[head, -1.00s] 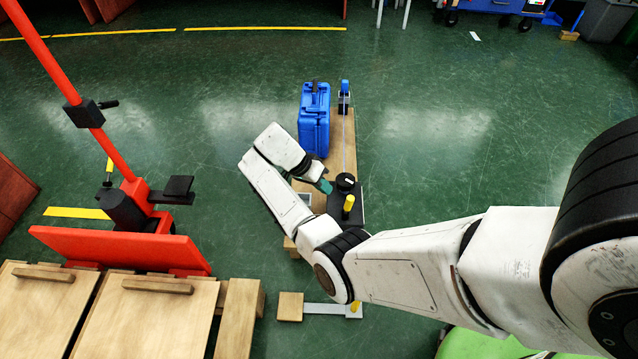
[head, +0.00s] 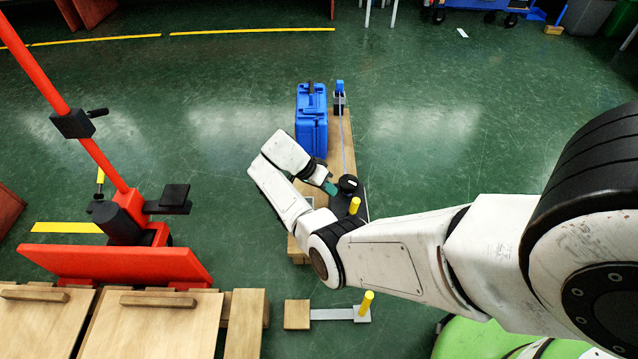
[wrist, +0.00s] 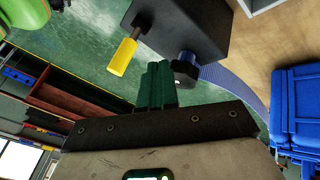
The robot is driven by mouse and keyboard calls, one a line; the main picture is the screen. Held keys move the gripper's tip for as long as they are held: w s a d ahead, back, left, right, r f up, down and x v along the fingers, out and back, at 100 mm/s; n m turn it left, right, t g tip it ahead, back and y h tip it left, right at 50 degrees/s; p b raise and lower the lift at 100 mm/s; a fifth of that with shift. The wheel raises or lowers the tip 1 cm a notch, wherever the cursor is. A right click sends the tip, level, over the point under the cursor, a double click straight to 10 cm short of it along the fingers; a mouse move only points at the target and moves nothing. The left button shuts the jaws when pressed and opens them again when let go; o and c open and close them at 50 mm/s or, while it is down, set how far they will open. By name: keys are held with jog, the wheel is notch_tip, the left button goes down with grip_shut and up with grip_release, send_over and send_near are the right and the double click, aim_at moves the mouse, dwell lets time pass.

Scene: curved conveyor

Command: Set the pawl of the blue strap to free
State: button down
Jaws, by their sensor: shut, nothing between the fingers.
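The blue strap (wrist: 235,82) comes out from a dark round spool (wrist: 186,68) on the black ratchet block (wrist: 205,25) in the wrist view. A yellow handle (wrist: 122,57) sticks out from that block on a metal stem. In the head view this yellow handle (head: 354,205) stands near a black round knob (head: 348,184). My gripper (head: 331,188) is beside the knob, on its left. Its green fingers (wrist: 157,72) are together and empty, close to the spool, between it and the yellow handle. I cannot tell whether they touch the block, or how the pawl is set.
A blue case (head: 312,130) stands on the wooden board (head: 338,150), left of the strap line. A second yellow handle (head: 367,302) stands on a grey plate nearer me. A red lift frame (head: 110,265) is at left. Green floor is open at right.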

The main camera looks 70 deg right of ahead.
aim_at(354, 206)
jog(key=shift+s+a+f, duration=0.1)
jog(key=shift+s+f, duration=0.15)
jog(key=shift+s, duration=0.5)
jog(key=shift+s+a+f, duration=0.1)
jog(key=shift+s+f, duration=0.1)
jog(key=shift+s, duration=0.6)
jog(key=shift+s+f, duration=0.25)
jog(key=shift+s, duration=0.5)
jog(key=shift+r+p, duration=0.1)
jog(key=shift+p, duration=0.2)
jog(key=shift+s+d+t+y+p, duration=0.35)
jog(key=shift+s+t+p, duration=0.45)
jog(key=shift+p, duration=0.55)
jog(key=shift+s+d+t+y+p, duration=0.3)
jog(key=shift+s+t+p, duration=0.45)
jog(key=shift+p, duration=0.6)
jog(key=shift+s, duration=0.1)
